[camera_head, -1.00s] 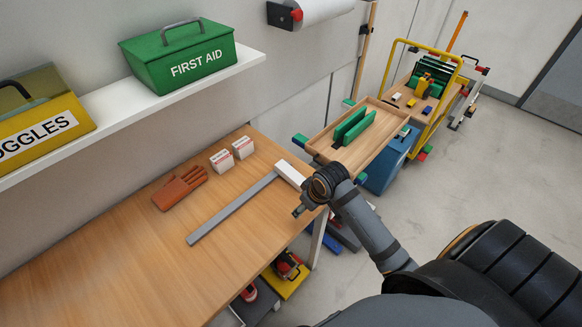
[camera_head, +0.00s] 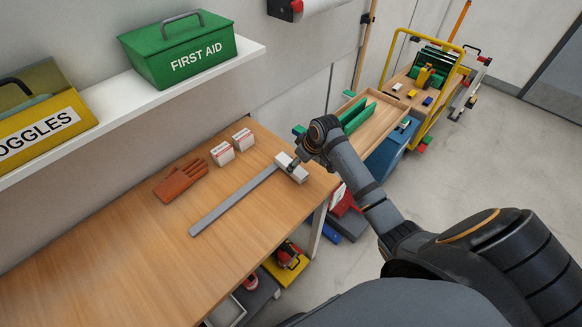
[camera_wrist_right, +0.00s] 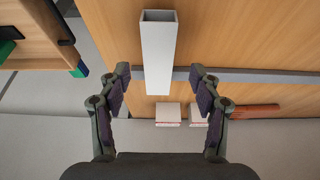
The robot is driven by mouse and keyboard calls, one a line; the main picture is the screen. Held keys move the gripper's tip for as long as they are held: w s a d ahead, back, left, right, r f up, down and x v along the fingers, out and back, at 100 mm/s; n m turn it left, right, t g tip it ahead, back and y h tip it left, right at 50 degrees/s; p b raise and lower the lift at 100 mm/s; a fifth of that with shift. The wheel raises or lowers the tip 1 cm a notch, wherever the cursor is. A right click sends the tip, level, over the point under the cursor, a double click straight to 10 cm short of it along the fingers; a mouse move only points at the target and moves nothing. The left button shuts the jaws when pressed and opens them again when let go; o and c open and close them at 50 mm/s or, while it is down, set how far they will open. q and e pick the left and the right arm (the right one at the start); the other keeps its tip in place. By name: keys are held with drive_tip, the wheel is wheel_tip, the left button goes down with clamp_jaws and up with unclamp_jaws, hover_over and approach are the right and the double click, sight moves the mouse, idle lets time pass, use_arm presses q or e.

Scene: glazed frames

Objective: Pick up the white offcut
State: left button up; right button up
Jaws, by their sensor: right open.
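The white offcut (camera_head: 294,170) is a short white hollow profile lying near the right end of the wooden bench. In the right wrist view the white offcut (camera_wrist_right: 158,50) points lengthwise toward me, its near end reaching between the finger line. My right gripper (camera_head: 294,166) is over it in the head view, partly hiding it. In the wrist view the right gripper (camera_wrist_right: 160,82) is open, one finger on each side of the offcut with gaps on both sides. My left gripper is not in view.
A long grey bar (camera_head: 232,202) lies on the bench (camera_head: 130,250), one end close to the offcut. Two small white boxes (camera_head: 222,154) and a reddish-brown glove (camera_head: 180,181) lie near the wall. A wooden tray (camera_head: 375,123) with green pieces stands beyond the bench's end.

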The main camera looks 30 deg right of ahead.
sight(297, 169)
drive_tip(key=shift+f+p, duration=0.3)
drive_tip(key=shift+f, duration=0.1)
drive_tip(key=x, duration=0.2)
drive_tip(key=p+x, duration=0.1)
drive_tip(key=x, duration=0.1)
drive_tip(key=shift+s+d+f, duration=0.1)
drive_tip(key=shift+s+d, duration=0.1)
drive_tip(key=shift+s, duration=0.05)
drive_tip(key=shift+w+f, duration=0.1)
drive_tip(key=shift+f, duration=0.15)
drive_tip(key=c, duration=1.3)
drive_tip(key=shift+o, duration=0.2)
drive_tip(key=shift+r, duration=0.15)
drive_tip(key=shift+r+b, duration=0.35)
drive_tip(key=shift+b, duration=0.05)
drive_tip(key=shift+w+r+b, duration=0.1)
drive_tip(key=shift+r+b, duration=0.4)
drive_tip(key=shift+r, duration=0.2)
drive_tip(key=s+a+r+b, duration=0.1)
drive_tip(key=s+a+r, duration=0.2)
drive_tip(key=s+r, duration=0.7)
drive_tip(key=s, duration=0.4)
drive_tip(key=shift+r+b, duration=0.35)
drive_tip(key=shift+b, duration=0.05)
